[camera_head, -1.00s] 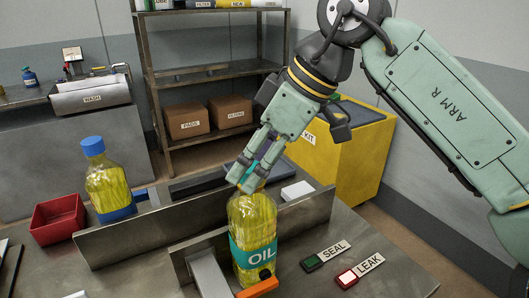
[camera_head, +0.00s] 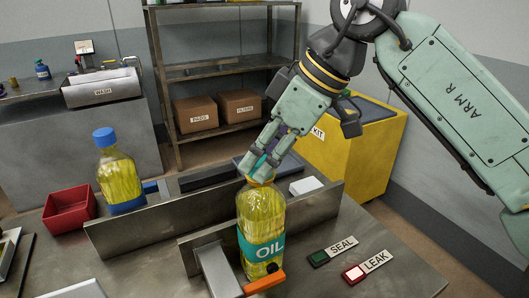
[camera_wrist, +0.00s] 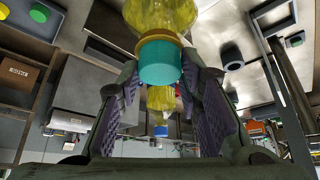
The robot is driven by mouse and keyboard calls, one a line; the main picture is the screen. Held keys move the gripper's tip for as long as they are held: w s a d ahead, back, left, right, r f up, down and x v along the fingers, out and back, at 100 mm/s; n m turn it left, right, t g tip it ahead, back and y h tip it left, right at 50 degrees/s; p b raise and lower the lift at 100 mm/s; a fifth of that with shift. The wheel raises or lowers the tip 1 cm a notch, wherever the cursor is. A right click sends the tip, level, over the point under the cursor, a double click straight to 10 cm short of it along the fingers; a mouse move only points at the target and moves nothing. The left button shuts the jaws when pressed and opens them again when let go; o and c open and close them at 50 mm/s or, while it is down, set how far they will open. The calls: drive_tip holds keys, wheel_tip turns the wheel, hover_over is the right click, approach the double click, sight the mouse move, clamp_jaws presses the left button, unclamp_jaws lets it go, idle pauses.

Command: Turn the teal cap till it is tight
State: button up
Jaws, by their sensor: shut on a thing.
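The teal cap (camera_wrist: 160,62) is on the neck of the clear oil bottle, between the two purple-padded fingers of my gripper (camera_wrist: 162,78). In the head view my gripper (camera_head: 262,170) points down at the top of the bottle (camera_head: 262,215), and its fingers mostly hide the cap. My gripper is shut on the cap. The bottle stands upright, filled with yellow oil, with a teal OIL label. The wrist view also shows the bottle's yellow upper part (camera_wrist: 163,14). How tight the cap is cannot be told.
A grey block (camera_head: 216,272) and an orange bar (camera_head: 264,282) sit against the bottle's base. A metal divider (camera_head: 150,224) runs behind it. A blue-capped bottle (camera_head: 120,175) and red bin (camera_head: 69,208) stand left. SEAL (camera_head: 319,258) is dark; LEAK (camera_head: 355,273) looks lit.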

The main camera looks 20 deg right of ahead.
drive_tip(key=shift+f+m+b, duration=0.2)
drive_tip(key=shift+m+b, duration=0.3)
drive_tip(key=shift+b, duration=0.05)
drive_tip(key=o, duration=0.7)
drive_tip(key=shift+r, duration=0.25)
drive_tip(key=o, duration=0.5)
drive_tip(key=v, duration=0.7)
drive_tip(key=shift+s+r, duration=0.2)
